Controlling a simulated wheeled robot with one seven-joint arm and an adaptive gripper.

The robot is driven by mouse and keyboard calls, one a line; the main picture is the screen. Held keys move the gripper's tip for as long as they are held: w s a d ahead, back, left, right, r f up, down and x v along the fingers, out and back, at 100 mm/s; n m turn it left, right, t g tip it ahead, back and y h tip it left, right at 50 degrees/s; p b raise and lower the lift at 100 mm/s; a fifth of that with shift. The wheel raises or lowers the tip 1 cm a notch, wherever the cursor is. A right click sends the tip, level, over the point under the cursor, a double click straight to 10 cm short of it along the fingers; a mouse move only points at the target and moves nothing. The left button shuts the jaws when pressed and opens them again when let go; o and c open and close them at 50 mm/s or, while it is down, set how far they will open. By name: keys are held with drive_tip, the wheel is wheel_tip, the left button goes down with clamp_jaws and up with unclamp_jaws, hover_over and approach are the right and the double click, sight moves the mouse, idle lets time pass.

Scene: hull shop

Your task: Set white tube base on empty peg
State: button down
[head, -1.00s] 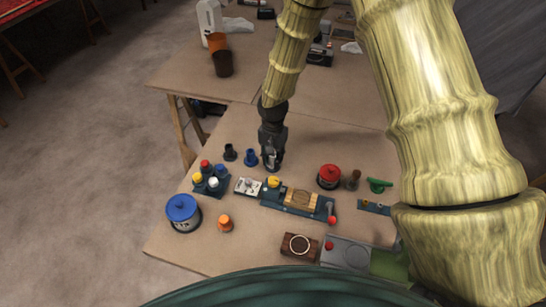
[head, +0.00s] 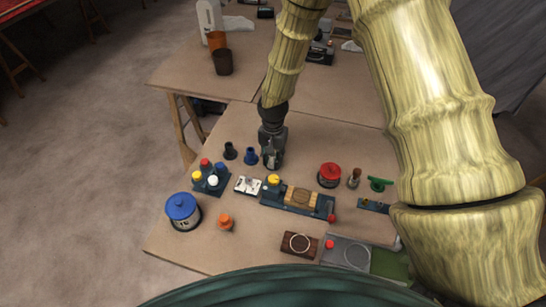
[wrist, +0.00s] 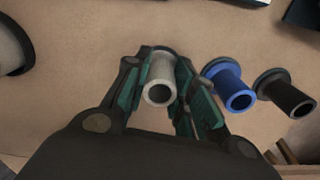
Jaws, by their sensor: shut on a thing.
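My gripper (head: 271,163) is over the far part of the near table in the head view. In the wrist view its green-padded fingers (wrist: 160,92) are closed on the sides of a whitish hollow tube base (wrist: 160,80), whose open end faces the camera. Its lower end is hidden, so I cannot tell whether it touches the table. A blue tube base (wrist: 231,88) and a black tube base (wrist: 286,92) stand beside it, each with a wide flange. They also show left of my gripper in the head view, blue (head: 250,156) and black (head: 230,151). I cannot make out an empty peg.
A rack (head: 211,187) with red, yellow, blue and white tops stands left of a pale plate (head: 248,185). A blue-lidded pot (head: 182,212), an orange piece (head: 225,222), a dark fixture (head: 297,203) and a red-lidded pot (head: 329,175) are nearby. Open tabletop lies at the front left.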

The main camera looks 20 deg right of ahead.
drive_tip(key=shift+f, duration=0.15)
drive_tip(key=c, duration=1.5)
unclamp_jaws()
drive_tip(key=shift+r+p, duration=3.65)
drive_tip(key=shift+r, duration=1.9)
